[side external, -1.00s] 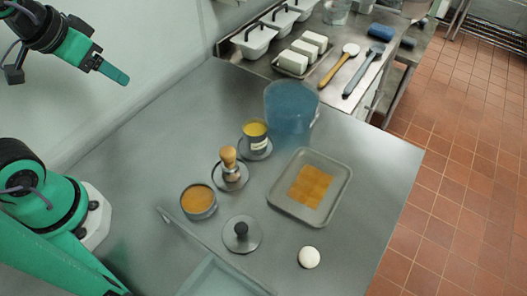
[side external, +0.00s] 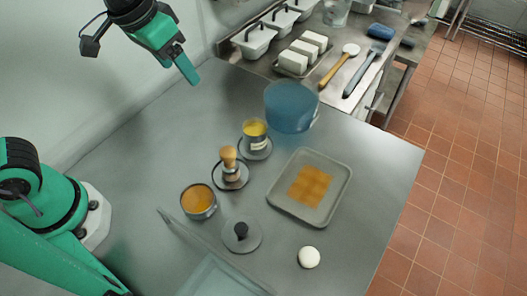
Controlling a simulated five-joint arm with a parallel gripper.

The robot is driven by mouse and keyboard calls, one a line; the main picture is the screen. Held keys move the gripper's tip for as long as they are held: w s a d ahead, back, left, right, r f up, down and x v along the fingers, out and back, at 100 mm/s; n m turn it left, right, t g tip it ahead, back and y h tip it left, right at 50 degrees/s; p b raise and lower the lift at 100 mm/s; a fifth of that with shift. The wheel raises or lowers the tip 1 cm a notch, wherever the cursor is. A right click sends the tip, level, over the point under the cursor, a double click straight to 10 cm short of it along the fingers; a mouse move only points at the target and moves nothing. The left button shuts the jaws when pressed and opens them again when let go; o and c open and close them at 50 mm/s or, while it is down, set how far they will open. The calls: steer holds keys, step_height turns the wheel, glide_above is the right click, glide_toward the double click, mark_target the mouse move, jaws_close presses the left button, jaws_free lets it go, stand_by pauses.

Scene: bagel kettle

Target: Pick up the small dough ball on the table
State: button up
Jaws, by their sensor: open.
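The small dough ball (side external: 309,257) is white and round. It lies on the bare steel table near its front right edge, below the grey tray in the picture. My gripper (side external: 190,72) is green and raised at the upper left, high above the table's back part and far from the dough ball. It is open, with nothing visible between its fingers.
A grey tray (side external: 337,209) holds an orange-brown slab. A clear panel (side external: 190,232) lies at the front.

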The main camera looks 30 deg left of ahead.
steer(key=w+d+f+m+g, duration=0.1)
steer(key=w+d+f, duration=0.15)
steer(key=d, duration=0.75)
steer(key=m+g+y, duration=0.1)
steer(key=m+g, duration=0.1)
steer(key=g, duration=0.1)
glide_above(309, 254)
step_height(309, 254, down, 14)
steer(key=shift+w+a, duration=0.1)
steer(key=shift+w, duration=0.05)
steer(key=shift+f, duration=1.4)
steer(key=shift+f, duration=0.1)
steer(key=shift+s+f, duration=0.2)
steer(key=shift+f, duration=2.3)
steer(key=shift+c, duration=0.2)
